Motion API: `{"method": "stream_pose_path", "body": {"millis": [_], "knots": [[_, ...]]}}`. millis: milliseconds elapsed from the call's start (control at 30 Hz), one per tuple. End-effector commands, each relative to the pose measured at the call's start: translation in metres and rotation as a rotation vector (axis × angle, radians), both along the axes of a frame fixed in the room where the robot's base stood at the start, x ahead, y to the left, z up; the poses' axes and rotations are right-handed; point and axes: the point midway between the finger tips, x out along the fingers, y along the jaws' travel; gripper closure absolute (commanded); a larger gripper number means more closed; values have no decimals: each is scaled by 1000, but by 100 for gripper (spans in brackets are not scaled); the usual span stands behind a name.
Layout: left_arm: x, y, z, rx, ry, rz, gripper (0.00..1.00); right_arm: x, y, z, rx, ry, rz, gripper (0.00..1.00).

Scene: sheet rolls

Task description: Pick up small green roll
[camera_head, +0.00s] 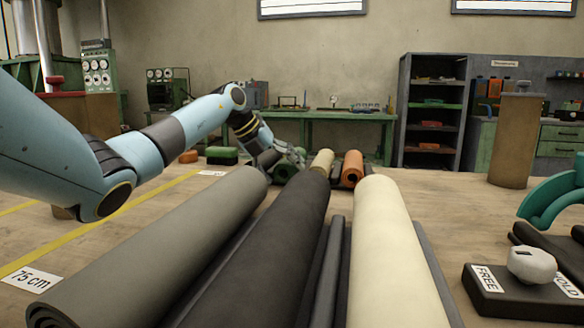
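The small green roll (287,171) is dark green and lies at the far end of the row of rolls, partly hidden behind the long rolls and under my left gripper. My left gripper (293,155) reaches in from the left and points down over the green roll, close to it. The fingers are small and dark here, so I cannot tell whether they touch the roll or how far they are spread. My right gripper is not in view.
Long grey (165,245), black (268,255) and cream (393,260) rolls fill the near table. A small cream roll (322,161) and an orange roll (352,167) lie right of the green roll. A FREE/HOLD block (520,300) stands at right.

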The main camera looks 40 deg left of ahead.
Motion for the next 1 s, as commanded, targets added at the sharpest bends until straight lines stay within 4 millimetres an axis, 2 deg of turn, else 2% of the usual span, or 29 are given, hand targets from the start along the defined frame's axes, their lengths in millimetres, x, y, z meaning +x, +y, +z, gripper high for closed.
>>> {"method": "stream_pose_path", "body": {"millis": [167,433,767,800,1000], "knots": [[0,1,1,1,0,1,19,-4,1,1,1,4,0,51],[0,1,1,1,0,1,54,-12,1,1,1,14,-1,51],[-1,1,1,1,1,0,98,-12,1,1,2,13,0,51],[-1,1,1,1,1,0,100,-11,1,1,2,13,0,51],[0,1,3,1,-3,0,100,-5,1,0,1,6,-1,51]]}}
